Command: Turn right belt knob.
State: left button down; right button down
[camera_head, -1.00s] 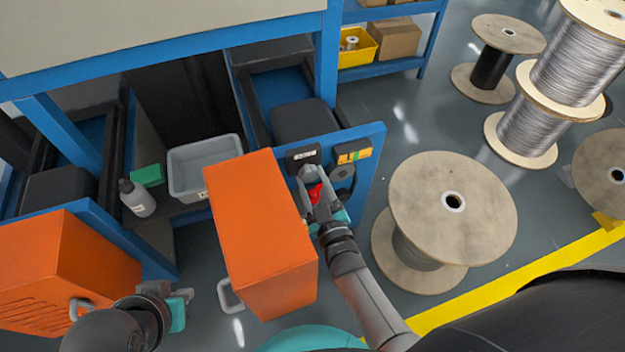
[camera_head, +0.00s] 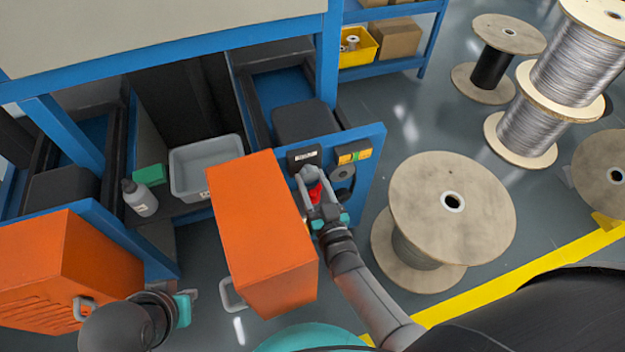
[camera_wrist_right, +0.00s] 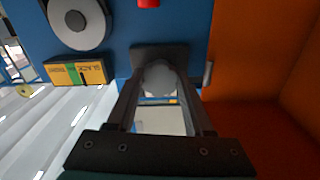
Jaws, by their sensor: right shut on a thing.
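The right belt knob (camera_wrist_right: 160,77) is a grey rounded knob in front of a dark plate (camera_wrist_right: 150,57) on the blue panel. My right gripper (camera_wrist_right: 160,84) is shut on it, one finger on each side in the right wrist view. In the head view my right gripper (camera_head: 308,176) reaches up to the panel just below the black labelled plate (camera_head: 304,157), and hides most of the knob. My left gripper (camera_head: 192,301) is low on the left beside an orange cabinet, away from the panel; its finger opening is unclear.
An orange box (camera_head: 258,230) stands close left of my right gripper. A yellow-green label (camera_head: 352,151), a grey disc (camera_head: 343,173) and a red part (camera_head: 315,193) are close by on the panel. A large wooden spool (camera_head: 430,195) stands to the right.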

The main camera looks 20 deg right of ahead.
pick_arm(q)
jog(key=shift+d+f, duration=0.1)
jog(key=shift+f, duration=0.1)
dwell(0.3)
jog(key=shift+s, duration=0.1)
pick_arm(e)
jog(key=shift+c, duration=1.4)
grip_release()
pick_arm(q)
jog(key=shift+r, duration=0.1)
pick_arm(e)
jog(key=shift+s, duration=0.15)
jog(key=shift+s, duration=0.3)
pick_arm(q)
notch_tip(320, 180, down, 8)
jog(key=s+g+p, duration=0.1)
jog(key=p, duration=0.3)
jog(key=shift+s+f, duration=0.2)
pick_arm(e)
jog(key=s, duration=1.4)
jog(key=shift+s+d, duration=0.25)
jog(key=shift+d, duration=0.05)
pick_arm(q)
jog(key=shift+r, duration=0.1)
pick_arm(e)
jog(key=shift+w, duration=0.15)
